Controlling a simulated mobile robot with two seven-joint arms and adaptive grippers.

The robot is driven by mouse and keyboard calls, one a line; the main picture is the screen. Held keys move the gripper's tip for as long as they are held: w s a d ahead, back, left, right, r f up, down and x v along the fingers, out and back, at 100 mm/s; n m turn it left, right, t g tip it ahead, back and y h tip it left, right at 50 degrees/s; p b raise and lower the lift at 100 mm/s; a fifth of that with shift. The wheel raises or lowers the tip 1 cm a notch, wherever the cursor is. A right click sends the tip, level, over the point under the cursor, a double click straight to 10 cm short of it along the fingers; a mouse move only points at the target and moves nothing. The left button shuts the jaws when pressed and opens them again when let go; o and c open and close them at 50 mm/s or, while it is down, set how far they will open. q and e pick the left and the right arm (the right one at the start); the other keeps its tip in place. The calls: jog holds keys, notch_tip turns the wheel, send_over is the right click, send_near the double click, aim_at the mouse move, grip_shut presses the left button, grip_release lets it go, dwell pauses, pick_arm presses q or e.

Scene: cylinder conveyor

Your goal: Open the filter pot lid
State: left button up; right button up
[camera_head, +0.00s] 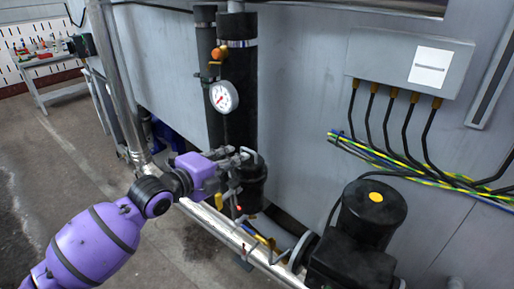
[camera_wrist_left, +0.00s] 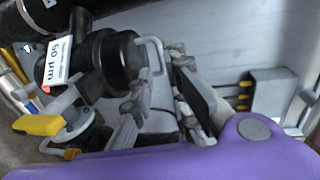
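The filter pot (camera_head: 252,190) is a black cylinder on the pipework, low at the centre of the head view. In the left wrist view the black pot (camera_wrist_left: 105,62) carries a white label reading 50 µm. A pale loop handle (camera_wrist_left: 152,48) shows at its lid end. My left gripper (camera_head: 240,160), on the purple arm, is at the top of the pot, close to the handle. In the left wrist view its fingers (camera_wrist_left: 160,100) are spread apart beside the pot, with a gap between them. Contact with the handle cannot be told. My right gripper is out of view.
A yellow-handled valve (camera_wrist_left: 40,125) sits beside the pot. A pressure gauge (camera_head: 224,96) and black vertical pipes stand above it. A black motor (camera_head: 372,215) is at the right. A grey junction box (camera_head: 385,60) with cables is on the wall.

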aim_at(250, 151)
pick_arm(q)
jog(key=x, duration=0.7)
jog(key=shift+w+d, duration=0.25)
grip_shut()
